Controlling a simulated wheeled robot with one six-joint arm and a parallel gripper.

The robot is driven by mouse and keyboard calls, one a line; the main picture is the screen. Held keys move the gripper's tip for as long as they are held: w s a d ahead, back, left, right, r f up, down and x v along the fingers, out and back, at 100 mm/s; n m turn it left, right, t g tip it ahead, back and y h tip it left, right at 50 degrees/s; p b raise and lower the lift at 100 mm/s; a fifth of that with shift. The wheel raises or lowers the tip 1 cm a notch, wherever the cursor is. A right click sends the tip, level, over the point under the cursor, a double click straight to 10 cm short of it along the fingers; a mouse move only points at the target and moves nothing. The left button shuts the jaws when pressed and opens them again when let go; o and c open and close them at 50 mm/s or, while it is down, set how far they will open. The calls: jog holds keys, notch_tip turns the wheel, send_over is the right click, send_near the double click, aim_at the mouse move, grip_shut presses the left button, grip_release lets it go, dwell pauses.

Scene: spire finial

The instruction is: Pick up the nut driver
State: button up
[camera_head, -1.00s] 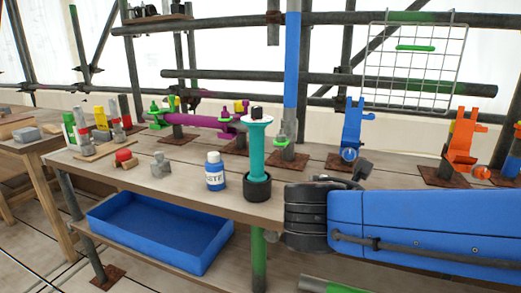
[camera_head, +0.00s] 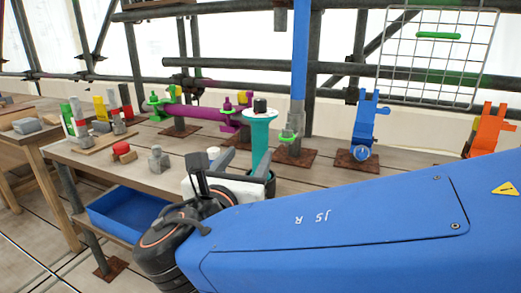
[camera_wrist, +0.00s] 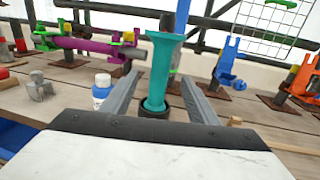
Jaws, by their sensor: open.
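A teal tool with a wide flange and a black top, which looks like the nut driver (camera_head: 261,138), stands upright in a black round cup on the bench. In the wrist view the nut driver (camera_wrist: 160,72) rises between the two grey fingers of my gripper (camera_wrist: 160,82), and its lower end sits in the black cup (camera_wrist: 154,111). My gripper (camera_head: 246,163) is open, with visible room on both sides of the tool. I cannot tell how far the fingertips reach along it. In the head view my arm hides most of the cup.
A white-capped blue-and-white bottle (camera_wrist: 101,90) stands just left of my left finger. A grey metal block (camera_head: 158,158) and a red-topped piece (camera_head: 122,151) lie further left. A purple clamped bar (camera_head: 205,114) and a blue bracket (camera_head: 365,126) stand behind. A blue tray (camera_head: 115,213) is below.

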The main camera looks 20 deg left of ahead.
aim_at(264, 134)
jog(key=w, duration=0.9)
jog(key=w+a, duration=0.1)
jog(key=w, duration=0.4)
jog(key=shift+w, duration=0.35)
grip_shut()
